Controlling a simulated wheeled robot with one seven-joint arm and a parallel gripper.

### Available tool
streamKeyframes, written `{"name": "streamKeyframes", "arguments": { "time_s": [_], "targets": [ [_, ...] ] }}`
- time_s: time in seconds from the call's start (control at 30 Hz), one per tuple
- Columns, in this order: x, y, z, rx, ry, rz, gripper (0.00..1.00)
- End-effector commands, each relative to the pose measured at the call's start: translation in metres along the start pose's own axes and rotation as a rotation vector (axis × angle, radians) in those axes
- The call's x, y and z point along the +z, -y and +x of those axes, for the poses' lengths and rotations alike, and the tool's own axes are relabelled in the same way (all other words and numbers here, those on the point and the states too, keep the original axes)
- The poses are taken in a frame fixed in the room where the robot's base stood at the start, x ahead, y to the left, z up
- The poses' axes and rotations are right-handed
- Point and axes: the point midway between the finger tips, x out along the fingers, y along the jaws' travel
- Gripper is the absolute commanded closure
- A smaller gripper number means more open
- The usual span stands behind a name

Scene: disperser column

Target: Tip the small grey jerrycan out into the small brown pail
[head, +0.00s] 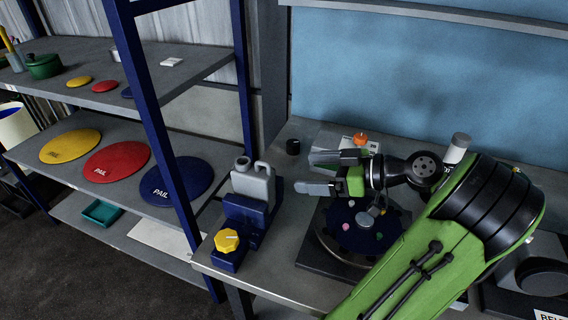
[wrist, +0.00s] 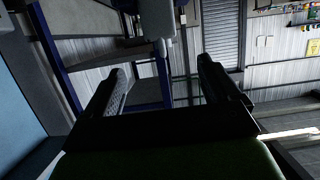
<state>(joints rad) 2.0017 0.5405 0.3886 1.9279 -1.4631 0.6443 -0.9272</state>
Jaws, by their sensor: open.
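The small grey jerrycan (head: 253,181) stands upright in a dark blue stand (head: 245,214) near the left end of the bench. Its spout and handle are at the top. My gripper (head: 306,172) is open and empty, to the right of the jerrycan and apart from it, with its fingers pointing left towards it. In the wrist view, a grey shape (wrist: 157,20), probably the jerrycan, shows at the top beyond the two spread fingers (wrist: 162,80). I cannot make out a small brown pail in either view.
A yellow knob (head: 228,240) on a blue block stands in front of the jerrycan. A dark blue disc (head: 345,238) lies under my gripper. A blue shelf post (head: 160,130) rises left.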

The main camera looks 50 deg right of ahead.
Motion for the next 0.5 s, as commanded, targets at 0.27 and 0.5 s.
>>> {"name": "streamKeyframes", "arguments": {
  "time_s": [0.27,0.5],
  "targets": [
    [0.006,0.003,0.058,-0.009,0.005,-0.003,0.11],
    [0.003,0.002,0.112,-0.007,0.003,0.001,0.11]
  ]
}}
